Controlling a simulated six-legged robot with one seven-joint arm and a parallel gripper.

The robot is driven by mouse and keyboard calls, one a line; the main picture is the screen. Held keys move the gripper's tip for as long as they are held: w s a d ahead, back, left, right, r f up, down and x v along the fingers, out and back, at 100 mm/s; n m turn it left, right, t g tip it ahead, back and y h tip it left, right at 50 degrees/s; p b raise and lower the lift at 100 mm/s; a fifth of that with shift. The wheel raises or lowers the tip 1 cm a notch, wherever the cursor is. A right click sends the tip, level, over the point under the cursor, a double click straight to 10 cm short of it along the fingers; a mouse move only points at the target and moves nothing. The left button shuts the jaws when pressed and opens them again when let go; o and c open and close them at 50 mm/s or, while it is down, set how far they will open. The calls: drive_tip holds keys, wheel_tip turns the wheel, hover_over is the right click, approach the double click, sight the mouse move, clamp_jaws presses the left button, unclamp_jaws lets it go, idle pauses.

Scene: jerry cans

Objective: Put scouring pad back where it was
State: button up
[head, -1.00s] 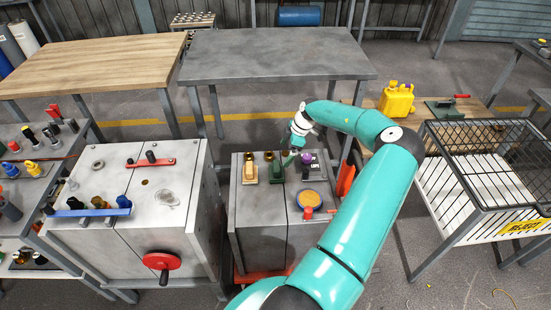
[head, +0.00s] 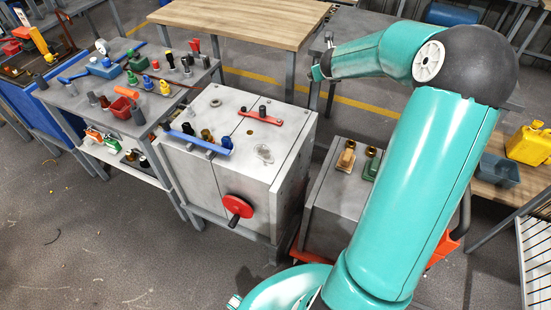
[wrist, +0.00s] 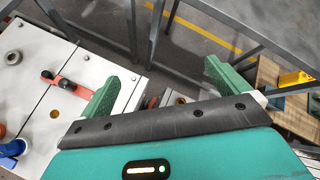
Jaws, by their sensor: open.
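I cannot make out a scouring pad for certain in either view. My gripper (head: 318,72) is at the end of my teal arm, raised beyond the large grey cabinet. In the wrist view its two green fingers (wrist: 165,90) are spread wide with nothing between them. The lower grey cabinet (head: 318,205) is partly hidden behind my arm. A tan block-like piece (head: 346,158) and a green piece (head: 372,167) stand on its top.
A cluttered grey table (head: 125,115) stands left. A yellow jerry can (head: 528,145) and blue-grey tray (head: 498,170) are right.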

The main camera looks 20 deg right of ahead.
drive_tip(key=a+r+n+t+y, duration=0.1)
drive_tip(key=a+r+n+y, duration=0.1)
drive_tip(key=a+r+n, duration=0.5)
drive_tip(key=a+r+n+t+y, duration=0.1)
drive_tip(key=a+n, duration=0.4)
drive_tip(key=a, duration=0.5)
drive_tip(key=s+a+r+n+y, duration=0.35)
drive_tip(key=s+a+n, duration=0.45)
drive_tip(key=a+n, duration=0.3)
drive_tip(key=s+a+f+n+g, duration=0.1)
drive_tip(key=s+a+n+g, duration=0.1)
drive_tip(key=s+n, duration=0.5)
drive_tip(key=s+a+n+g, duration=0.3)
drive_tip(key=s+n, duration=0.4)
drive_tip(key=s, duration=1.1)
drive_tip(key=shift+s+a+f+h, duration=0.25)
drive_tip(key=shift+a+f+h, duration=0.1)
drive_tip(key=shift+h, duration=0.1)
drive_tip(key=shift+d, duration=0.15)
